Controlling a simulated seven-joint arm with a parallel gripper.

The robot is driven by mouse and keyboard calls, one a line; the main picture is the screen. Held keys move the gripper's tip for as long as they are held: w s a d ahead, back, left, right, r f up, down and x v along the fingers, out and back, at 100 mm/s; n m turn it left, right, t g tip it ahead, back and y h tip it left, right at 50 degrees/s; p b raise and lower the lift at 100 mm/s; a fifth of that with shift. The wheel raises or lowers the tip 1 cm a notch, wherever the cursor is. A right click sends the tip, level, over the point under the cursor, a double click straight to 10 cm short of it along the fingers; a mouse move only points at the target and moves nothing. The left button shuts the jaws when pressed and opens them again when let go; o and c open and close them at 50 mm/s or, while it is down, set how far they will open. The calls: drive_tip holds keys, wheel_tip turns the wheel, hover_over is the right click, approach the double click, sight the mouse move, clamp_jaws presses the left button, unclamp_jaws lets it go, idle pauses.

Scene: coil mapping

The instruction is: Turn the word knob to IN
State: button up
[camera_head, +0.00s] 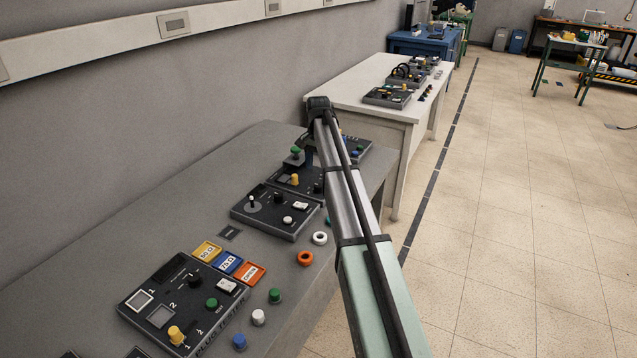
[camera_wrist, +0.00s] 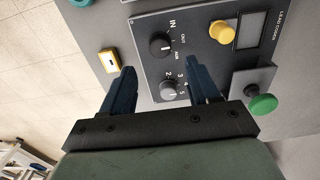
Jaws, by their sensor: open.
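The word knob (camera_wrist: 160,44) is a black round knob on a dark panel (camera_wrist: 190,50) in the wrist view. Printed words beside it include IN and OUT; IN is at its upper right. I cannot tell surely which word it points to. In the head view my gripper (camera_head: 308,152) partly hides the panel (camera_head: 284,181).
On the panel are a yellow knob (camera_wrist: 222,32) and a dark window (camera_wrist: 250,36). A green button (camera_wrist: 263,104) on a grey box is close to my right finger. Other panels (camera_head: 275,212) stand nearer on the grey table (camera_head: 190,215), with loose rings and caps.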

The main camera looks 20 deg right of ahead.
sight(318, 185)
drive_tip(key=shift+f, duration=3.6)
drive_tip(key=c, duration=1)
drive_tip(key=shift+c, duration=0.2)
drive_tip(key=shift+n, duration=0.4)
drive_tip(key=n, duration=0.3)
drive_tip(key=shift+n, duration=2.3)
